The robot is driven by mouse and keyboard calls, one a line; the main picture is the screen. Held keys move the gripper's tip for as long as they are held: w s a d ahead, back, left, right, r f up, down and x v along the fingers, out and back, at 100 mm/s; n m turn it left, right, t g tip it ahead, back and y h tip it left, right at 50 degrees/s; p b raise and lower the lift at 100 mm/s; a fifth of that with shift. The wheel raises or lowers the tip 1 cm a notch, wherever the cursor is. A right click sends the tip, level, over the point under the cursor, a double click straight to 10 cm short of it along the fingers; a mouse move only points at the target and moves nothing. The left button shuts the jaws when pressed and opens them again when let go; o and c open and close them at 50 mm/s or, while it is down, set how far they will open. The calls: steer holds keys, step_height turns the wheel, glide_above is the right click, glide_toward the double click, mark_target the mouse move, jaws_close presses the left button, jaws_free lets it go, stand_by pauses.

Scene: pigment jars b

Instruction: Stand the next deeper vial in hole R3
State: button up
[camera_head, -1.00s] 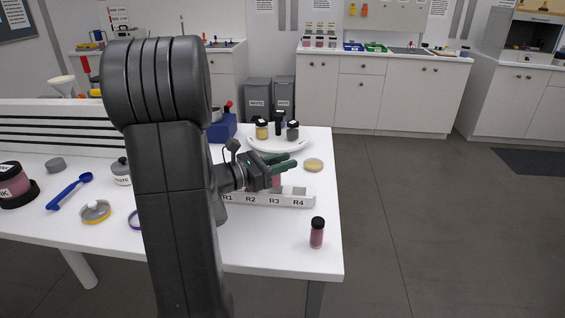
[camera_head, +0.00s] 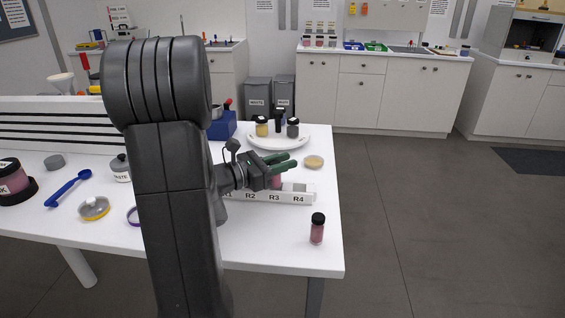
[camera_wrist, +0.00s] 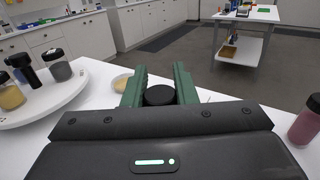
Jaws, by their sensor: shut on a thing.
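My gripper (camera_head: 284,163) has green fingers and is shut on a black-capped vial (camera_wrist: 160,95). In the head view the held vial's pink body (camera_head: 276,182) shows below the fingers, upright, at the white rack (camera_head: 308,200) near label R3. I cannot tell how far it is down in the hole, as the rack's face and my gripper hide its base. Another pink vial (camera_head: 317,234) with a black cap stands on the table in front of the rack's right end. It also shows at the right edge of the wrist view (camera_wrist: 304,126).
A white plate (camera_head: 262,144) with a yellow jar, a dark jar and a black item stands behind the rack. A shallow tan dish (camera_head: 313,162) lies right of it. The table's front right is mostly clear.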

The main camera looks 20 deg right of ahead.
steer(key=shift+r+p, duration=0.3)
steer(key=shift+r, duration=0.25)
stand_by(0.8)
steer(key=shift+f, duration=0.1)
stand_by(1.1)
steer(key=shift+f+b, duration=0.5)
steer(key=shift+b, duration=0.1)
steer(key=shift+s+f+b, duration=0.2)
steer(key=shift+f+b, duration=0.2)
steer(key=shift+f, duration=0.3)
steer(key=shift+a+f, duration=0.1)
steer(key=shift+f, duration=0.1)
steer(key=shift+r, duration=0.1)
steer(key=shift+w+r+p, duration=0.2)
steer(key=shift+r+p, duration=0.75)
steer(key=shift+r, duration=0.55)
